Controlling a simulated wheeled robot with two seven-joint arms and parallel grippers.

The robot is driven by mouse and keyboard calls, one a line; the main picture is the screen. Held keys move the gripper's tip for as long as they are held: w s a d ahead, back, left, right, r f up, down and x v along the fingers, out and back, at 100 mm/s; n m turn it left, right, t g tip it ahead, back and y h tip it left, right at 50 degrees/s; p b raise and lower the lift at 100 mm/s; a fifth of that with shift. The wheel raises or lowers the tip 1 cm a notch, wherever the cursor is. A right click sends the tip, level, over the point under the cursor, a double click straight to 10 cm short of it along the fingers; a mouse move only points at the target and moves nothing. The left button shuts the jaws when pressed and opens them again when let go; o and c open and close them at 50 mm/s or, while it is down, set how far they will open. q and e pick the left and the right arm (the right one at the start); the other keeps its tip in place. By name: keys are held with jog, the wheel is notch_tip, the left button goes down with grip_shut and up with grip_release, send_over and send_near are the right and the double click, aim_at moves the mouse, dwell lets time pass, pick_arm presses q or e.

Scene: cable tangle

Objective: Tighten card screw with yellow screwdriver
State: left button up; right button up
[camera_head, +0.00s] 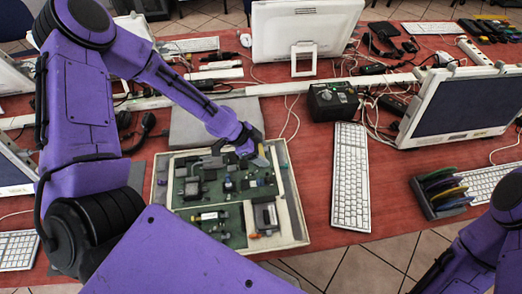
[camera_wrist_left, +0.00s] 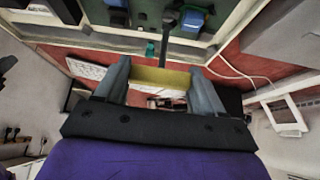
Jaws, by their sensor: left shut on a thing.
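My left gripper (camera_head: 260,156) is over the upper right part of an open pale case (camera_head: 299,228) with a green circuit board (camera_head: 238,213) in it. In the left wrist view its two grey fingers (camera_wrist_left: 160,85) are shut on the yellow handle of the screwdriver (camera_wrist_left: 160,77). The dark shaft of the screwdriver (camera_wrist_left: 165,40) points away from the fingers toward the board; I cannot tell whether its tip touches anything. The card screw is too small to make out. My right arm shows at the lower right, but its gripper is out of view.
A white keyboard (camera_head: 350,178) lies right of the case. A black box (camera_head: 333,102) stands behind it. A rack of coloured discs (camera_head: 442,192) stands farther right, near a monitor (camera_head: 460,105). Loose cables (camera_head: 292,120) run behind the case. Red table is bare between case and keyboard.

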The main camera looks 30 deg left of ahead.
pick_arm(q)
jog(key=shift+r+p, duration=2.25)
jog(key=shift+r, duration=0.4)
